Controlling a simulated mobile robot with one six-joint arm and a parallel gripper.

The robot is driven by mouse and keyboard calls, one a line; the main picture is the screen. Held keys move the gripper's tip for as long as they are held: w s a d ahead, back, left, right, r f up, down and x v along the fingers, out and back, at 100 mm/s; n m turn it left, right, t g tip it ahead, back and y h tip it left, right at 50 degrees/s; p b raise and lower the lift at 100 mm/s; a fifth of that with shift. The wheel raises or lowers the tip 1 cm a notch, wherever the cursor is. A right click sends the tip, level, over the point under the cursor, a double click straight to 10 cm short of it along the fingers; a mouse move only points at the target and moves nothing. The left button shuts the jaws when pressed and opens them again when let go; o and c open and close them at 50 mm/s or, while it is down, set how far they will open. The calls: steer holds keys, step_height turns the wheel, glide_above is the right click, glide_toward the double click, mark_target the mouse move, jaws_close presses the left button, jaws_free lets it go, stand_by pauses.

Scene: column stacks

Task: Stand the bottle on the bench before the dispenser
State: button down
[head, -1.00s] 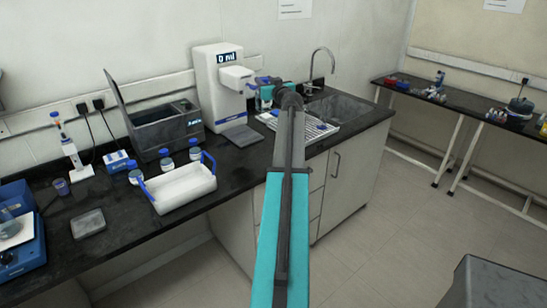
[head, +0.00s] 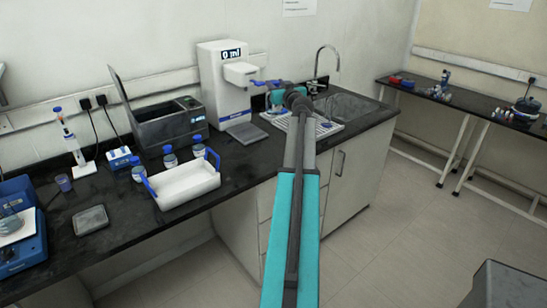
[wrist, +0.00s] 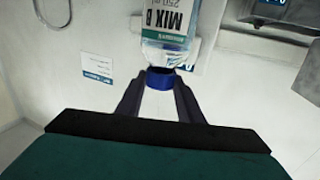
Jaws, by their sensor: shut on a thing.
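My gripper (wrist: 160,80) is shut on the blue neck or cap end of a clear bottle (wrist: 168,55) in the wrist view. Its label reads "MIX B 250 ml". In the head view my gripper (head: 265,84) is just right of the white dispenser (head: 222,92), which displays "0 ml" and has a grey plate (head: 247,132) at its foot. The bottle is small and partly hidden by my arm there. It appears to be above the bench; its exact height cannot be told. The black bench (head: 120,210) runs along the wall.
A white carrier (head: 185,184) with blue handles and several blue-capped bottles stand left of the dispenser. A dark open-lidded machine (head: 165,125) is behind them. A white rack (head: 325,128) and sink (head: 352,108) lie right. The bench front, right of the carrier, looks clear.

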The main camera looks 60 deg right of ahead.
steer(key=s+a+f+b, duration=0.4)
steer(key=a+f+b, duration=0.8)
steer(key=f, duration=0.4)
steer(key=shift+s+a+f+b, duration=0.2)
steer(key=shift+a+b, duration=0.1)
steer(key=shift+a, duration=0.5)
steer(key=shift+w+d, duration=0.1)
steer(key=w+d+f+b, duration=0.1)
steer(key=w+d, duration=0.3)
steer(key=d, duration=1)
steer(key=shift+w+f+b, duration=0.2)
steer(key=shift+w+b, duration=0.15)
steer(key=shift+b, duration=0.45)
steer(key=shift+w+d, duration=0.1)
steer(key=shift+d, duration=0.1)
steer(key=f, duration=0.1)
steer(key=f+b, duration=0.1)
steer(key=f, duration=0.1)
steer(key=shift+w+d+f, duration=0.1)
steer(key=shift+d+f, duration=0.15)
steer(key=shift+f, duration=0.05)
